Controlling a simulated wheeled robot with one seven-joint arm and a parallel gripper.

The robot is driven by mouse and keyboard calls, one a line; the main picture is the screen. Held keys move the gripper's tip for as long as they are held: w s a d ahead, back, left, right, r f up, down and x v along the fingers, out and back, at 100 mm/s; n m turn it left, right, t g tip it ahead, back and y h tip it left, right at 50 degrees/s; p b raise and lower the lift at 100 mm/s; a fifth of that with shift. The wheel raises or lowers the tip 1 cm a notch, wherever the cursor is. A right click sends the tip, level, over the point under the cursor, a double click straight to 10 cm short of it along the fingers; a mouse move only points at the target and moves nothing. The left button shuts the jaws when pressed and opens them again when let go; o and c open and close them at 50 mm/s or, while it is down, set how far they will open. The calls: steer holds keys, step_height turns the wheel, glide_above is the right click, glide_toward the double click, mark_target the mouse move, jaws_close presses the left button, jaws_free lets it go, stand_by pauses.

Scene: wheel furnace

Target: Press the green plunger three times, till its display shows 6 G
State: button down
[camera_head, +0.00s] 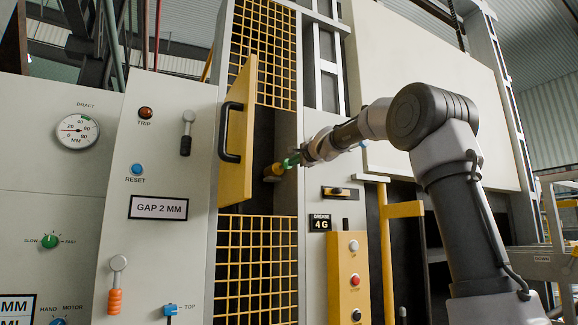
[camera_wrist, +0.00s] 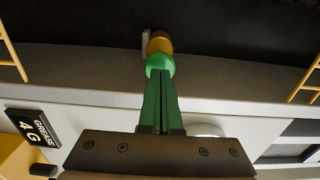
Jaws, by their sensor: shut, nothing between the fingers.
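The green plunger (camera_head: 288,163) sits on a brass-coloured body (camera_head: 273,172) in the dark opening beside the open yellow door. In the wrist view the green plunger (camera_wrist: 160,64) is at top centre, with the brass body (camera_wrist: 159,43) behind it. My gripper (camera_head: 299,158) reaches in from the right. In the wrist view its two green fingers (camera_wrist: 160,76) are shut together, with their tips at the plunger's face. I cannot tell whether they touch or press it. The grease display (camera_head: 320,224) reads 4 G, as it does in the wrist view (camera_wrist: 33,128).
Yellow grilles (camera_head: 257,265) lie above and below the opening. A yellow button box (camera_head: 350,280) and a yellow post (camera_head: 387,250) stand below my arm.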

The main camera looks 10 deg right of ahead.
steer(key=shift+w, duration=0.15)
steer(key=shift+w+a, duration=0.15)
steer(key=shift+w, duration=0.45)
steer(key=shift+x, duration=0.75)
steer(key=shift+v, duration=1.55)
steer(key=shift+s, duration=0.1)
